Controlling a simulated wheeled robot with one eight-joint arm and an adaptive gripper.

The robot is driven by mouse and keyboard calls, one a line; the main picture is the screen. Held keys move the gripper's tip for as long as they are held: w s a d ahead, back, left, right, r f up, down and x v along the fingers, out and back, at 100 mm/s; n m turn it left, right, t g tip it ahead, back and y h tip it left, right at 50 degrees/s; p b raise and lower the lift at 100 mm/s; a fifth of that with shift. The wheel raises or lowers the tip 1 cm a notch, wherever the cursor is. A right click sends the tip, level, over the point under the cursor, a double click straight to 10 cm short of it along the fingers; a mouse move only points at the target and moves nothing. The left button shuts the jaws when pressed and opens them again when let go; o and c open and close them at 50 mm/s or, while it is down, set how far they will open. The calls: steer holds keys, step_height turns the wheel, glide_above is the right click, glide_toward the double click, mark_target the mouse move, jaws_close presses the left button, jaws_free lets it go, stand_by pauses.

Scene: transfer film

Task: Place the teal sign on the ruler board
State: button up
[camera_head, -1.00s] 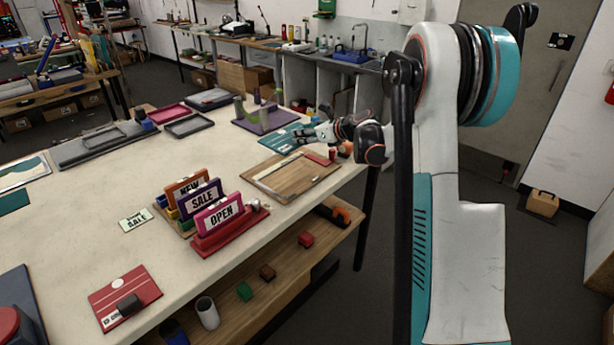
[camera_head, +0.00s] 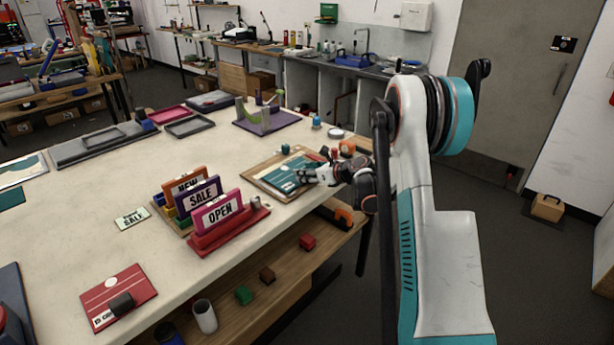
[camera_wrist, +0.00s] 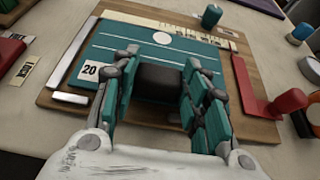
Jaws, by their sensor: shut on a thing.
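The teal sign (camera_wrist: 115,42) is a flat plate with a white dot, a "20" label and a raised black block (camera_wrist: 160,78). My gripper (camera_wrist: 162,66) is shut on that block, a finger at each side. The sign also shows in the head view (camera_head: 284,181), over the wooden ruler board (camera_head: 259,168). In the wrist view the ruler board (camera_wrist: 262,130) has a pale ruler strip along its far edge and a red stop at the right. The sign lies level on or just above the board; I cannot tell which. My gripper (camera_head: 306,176) hides its near part.
A rack with NEW, SALE and OPEN signs (camera_head: 218,212) stands nearer on the table. A purple stand (camera_head: 262,123) is behind the board. A teal-topped knob (camera_wrist: 211,16) stands at the board's far edge.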

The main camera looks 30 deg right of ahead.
steer(key=shift+f, duration=0.2)
steer(key=o, duration=1.1)
steer(key=shift+r, duration=0.2)
steer(key=p+v, duration=0.2)
steer(key=v, duration=1)
steer(key=shift+p, duration=0.35)
